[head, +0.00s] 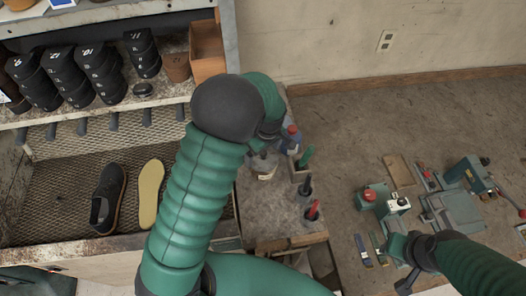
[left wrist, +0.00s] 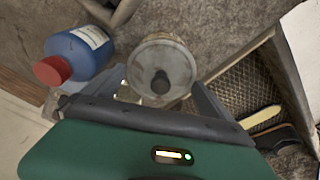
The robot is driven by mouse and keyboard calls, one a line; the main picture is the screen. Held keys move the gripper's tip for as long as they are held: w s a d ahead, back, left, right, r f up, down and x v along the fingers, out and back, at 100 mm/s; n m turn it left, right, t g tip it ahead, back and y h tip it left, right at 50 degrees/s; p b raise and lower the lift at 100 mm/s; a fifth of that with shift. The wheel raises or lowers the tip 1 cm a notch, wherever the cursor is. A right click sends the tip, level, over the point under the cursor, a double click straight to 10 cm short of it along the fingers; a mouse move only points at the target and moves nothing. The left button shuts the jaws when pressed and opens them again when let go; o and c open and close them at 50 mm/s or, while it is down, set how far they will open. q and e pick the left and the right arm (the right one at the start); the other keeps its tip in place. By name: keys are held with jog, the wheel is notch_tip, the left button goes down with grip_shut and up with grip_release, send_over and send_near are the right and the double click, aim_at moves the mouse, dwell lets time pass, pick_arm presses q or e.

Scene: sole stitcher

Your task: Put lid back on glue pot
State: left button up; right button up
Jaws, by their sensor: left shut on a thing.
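The glue pot (head: 265,172) is a pale, squat jar on the bench top, just below my left gripper (head: 263,150) in the head view. In the left wrist view a round, greyish lid with a dark knob (left wrist: 161,82) lies between the two fingers of my left gripper (left wrist: 160,95). The gripper is shut on the lid. The lid covers my view of the pot from above, so I cannot tell whether they touch. My right gripper (head: 405,278) is at the lower right, away from the pot; its jaws are too small to read.
A blue bottle with a red cap (head: 289,138) stands close beside the pot. Red- and green-handled tools (head: 304,160) stand in holders nearby. A shoe (head: 107,200) and a tan sole (head: 150,194) lie on the mesh shelf at left. Machine parts (head: 450,208) lie at right.

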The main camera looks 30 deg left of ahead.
pick_arm(q)
jog(key=o, duration=1)
jog(key=shift+c, duration=0.2)
jog(key=shift+r, duration=0.1)
notch_tip(320, 180, up, 7)
jog(key=p, duration=0.6)
jog(key=shift+c, duration=0.4)
grip_shut()
